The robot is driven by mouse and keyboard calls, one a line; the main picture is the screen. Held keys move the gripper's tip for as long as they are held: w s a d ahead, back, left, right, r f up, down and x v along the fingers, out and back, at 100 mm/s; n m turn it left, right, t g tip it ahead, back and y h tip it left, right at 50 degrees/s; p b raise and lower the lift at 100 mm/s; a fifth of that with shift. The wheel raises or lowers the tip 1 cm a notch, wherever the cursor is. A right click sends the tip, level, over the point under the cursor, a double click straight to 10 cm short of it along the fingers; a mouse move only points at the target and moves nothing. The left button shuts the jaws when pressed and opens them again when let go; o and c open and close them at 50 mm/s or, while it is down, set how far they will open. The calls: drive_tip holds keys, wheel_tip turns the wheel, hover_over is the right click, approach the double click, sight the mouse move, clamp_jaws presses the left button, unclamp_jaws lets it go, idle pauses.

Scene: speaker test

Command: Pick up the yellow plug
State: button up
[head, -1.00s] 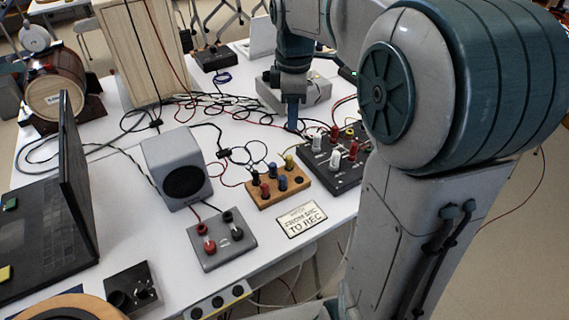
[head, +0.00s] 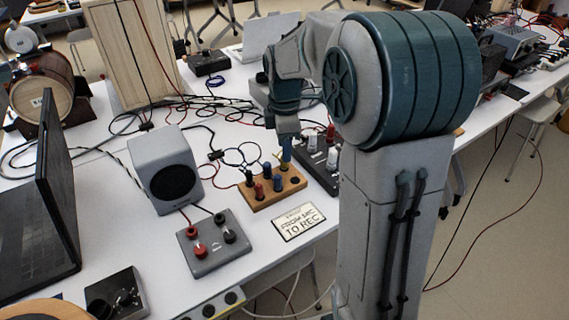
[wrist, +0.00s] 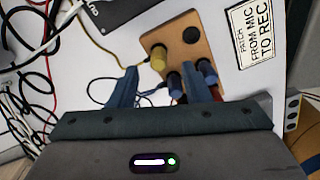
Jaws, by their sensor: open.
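The yellow plug (wrist: 158,52) stands upright in the wooden block (wrist: 205,22) in the wrist view. In the head view the wooden block (head: 262,202) sits on the white table, and the yellow plug's place is largely covered by my gripper (head: 285,155). In the wrist view my gripper (wrist: 165,85) is open and empty, with the yellow plug beyond and between its fingertips. Dark blue plugs (wrist: 206,70) stand close to the right finger. In the head view a black plug, a red plug (head: 259,191) and blue plugs stand in the same block.
A grey box with red and black terminals (head: 215,245) and a speaker (head: 165,170) stand left of the block. A black panel with white and red knobs (head: 315,150) is close behind it. A label card (head: 299,222) lies in front. Loose cables cross the table.

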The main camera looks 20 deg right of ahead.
wheel_tip(320, 180, down, 4)
drive_tip(key=shift+w+f+b, duration=0.1)
drive_tip(key=shift+f+b, duration=0.05)
drive_tip(key=shift+b, duration=0.25)
clamp_jaws()
drive_tip(key=shift+r, duration=0.55)
drive_tip(key=r, duration=0.1)
drive_tip(key=r+p, duration=0.1)
drive_tip(key=r, duration=0.1)
drive_tip(key=shift+d+r, duration=0.3)
drive_tip(key=shift+r, duration=0.1)
drive_tip(key=s+d+r+p, duration=0.1)
drive_tip(key=d+r+p, duration=0.1)
drive_tip(key=d+r, duration=0.4)
drive_tip(key=d, duration=0.5)
drive_tip(key=shift+s, duration=0.25)
drive_tip(key=shift+r, duration=0.15)
